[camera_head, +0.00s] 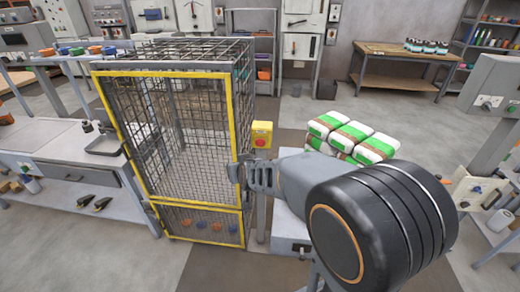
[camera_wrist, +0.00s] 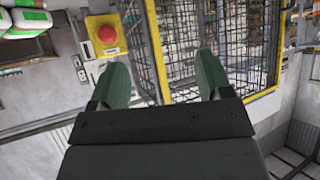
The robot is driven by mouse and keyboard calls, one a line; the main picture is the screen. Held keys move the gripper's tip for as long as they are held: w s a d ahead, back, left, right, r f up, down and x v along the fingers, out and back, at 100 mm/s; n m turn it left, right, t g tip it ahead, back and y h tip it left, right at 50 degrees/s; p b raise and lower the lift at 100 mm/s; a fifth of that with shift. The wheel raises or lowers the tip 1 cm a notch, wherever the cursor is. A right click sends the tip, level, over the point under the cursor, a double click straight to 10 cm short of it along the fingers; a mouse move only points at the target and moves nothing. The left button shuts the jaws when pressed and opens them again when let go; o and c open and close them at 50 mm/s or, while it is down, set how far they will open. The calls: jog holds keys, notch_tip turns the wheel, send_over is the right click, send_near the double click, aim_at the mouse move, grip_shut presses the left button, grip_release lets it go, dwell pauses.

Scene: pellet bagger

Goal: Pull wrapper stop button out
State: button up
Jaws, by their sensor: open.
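The stop button is a red mushroom head (camera_head: 261,141) on a yellow box (camera_head: 262,128), on a post at the right side of the yellow-framed mesh cage. In the wrist view the red button (camera_wrist: 106,34) faces me from its yellow box (camera_wrist: 92,50) at upper left, beyond my left finger. My gripper (camera_wrist: 162,72) is open, with two green fingers apart and nothing between them. In the head view my gripper (camera_head: 240,172) is in front of the cage's right edge, a little below and left of the button. I cannot tell whether the button is pressed in.
The mesh cage (camera_head: 162,73) stands directly beyond my gripper; its yellow frame also shows in the wrist view (camera_wrist: 154,45). White-and-green bags (camera_head: 350,134) are stacked to the right, behind my arm. A grey workbench (camera_head: 60,142) is at left. Open floor (camera_head: 310,105) lies behind the bags.

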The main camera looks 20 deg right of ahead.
jog(key=w+d+f+m+t+h+b, duration=0.1)
jog(key=w+d+f+t+h, duration=0.15)
jog(key=w+f, duration=0.2)
jog(key=m+t+h+b, duration=0.2)
jog(key=h, duration=0.4)
send_near(260, 145)
jog(key=p+x, duration=0.2)
jog(key=x, duration=0.7)
jog(key=shift+w+d+r, duration=0.1)
jog(key=shift+w+d, duration=0.1)
jog(key=shift+w, duration=0.1)
jog(key=shift+c, duration=0.5)
